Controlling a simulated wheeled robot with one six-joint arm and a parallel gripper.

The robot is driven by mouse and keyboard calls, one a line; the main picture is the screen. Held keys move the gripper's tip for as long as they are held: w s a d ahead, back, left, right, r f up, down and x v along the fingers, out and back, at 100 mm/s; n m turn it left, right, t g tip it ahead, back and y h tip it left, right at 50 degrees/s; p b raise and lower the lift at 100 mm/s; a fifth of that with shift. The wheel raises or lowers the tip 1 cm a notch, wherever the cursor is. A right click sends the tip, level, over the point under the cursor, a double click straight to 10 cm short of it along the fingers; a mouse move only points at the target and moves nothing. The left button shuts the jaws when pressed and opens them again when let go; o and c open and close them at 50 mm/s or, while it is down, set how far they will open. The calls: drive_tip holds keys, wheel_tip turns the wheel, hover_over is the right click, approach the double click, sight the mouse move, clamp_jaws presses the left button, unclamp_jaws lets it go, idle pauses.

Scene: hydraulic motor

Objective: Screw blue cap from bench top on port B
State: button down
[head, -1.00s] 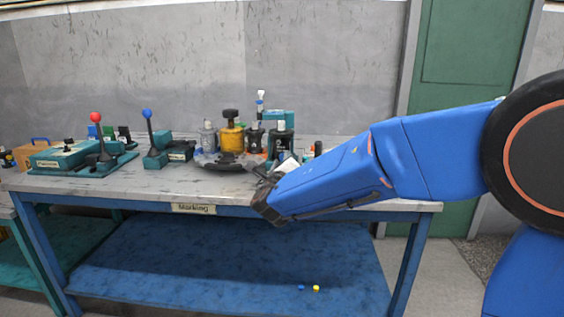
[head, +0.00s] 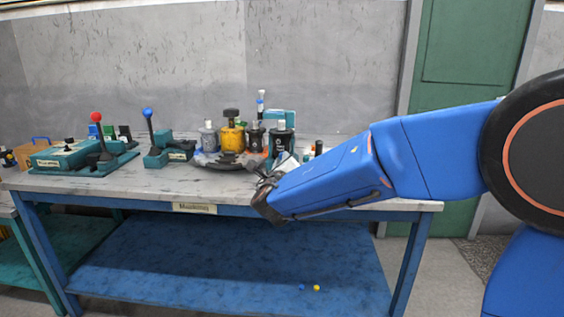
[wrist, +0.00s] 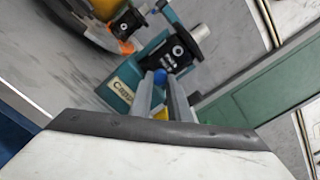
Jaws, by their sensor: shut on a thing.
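In the wrist view my gripper (wrist: 161,84) is shut on a small blue cap (wrist: 160,76) between its fingertips. The cap is at the near side of a dark motor block (wrist: 178,52) on a teal base (wrist: 155,43). I cannot tell whether it is on port B or just in front of it, and the port marking is not readable. A small yellow piece (wrist: 160,114) shows between the fingers, farther back toward the palm. In the head view my gripper (head: 262,190) is at the bench's front edge and hides the cap and most of the motor.
The bench (head: 110,183) holds a red-knobbed lever unit (head: 100,160), a blue-knobbed lever unit (head: 153,158), a dark round tray (head: 222,163) and several bottles (head: 255,140) behind my gripper.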

drive_tip(key=c, duration=1.9)
unclamp_jaws()
drive_tip(key=shift+d+r, duration=0.2)
drive_tip(key=shift+r, duration=0.15)
drive_tip(key=shift+o, duration=0.2)
drive_tip(key=shift+w+a, duration=0.1)
drive_tip(key=shift+a, duration=0.15)
drive_tip(key=shift+a+f, duration=0.1)
drive_tip(key=shift+a, duration=0.05)
clamp_jaws()
unclamp_jaws()
drive_tip(key=shift+a, duration=0.1)
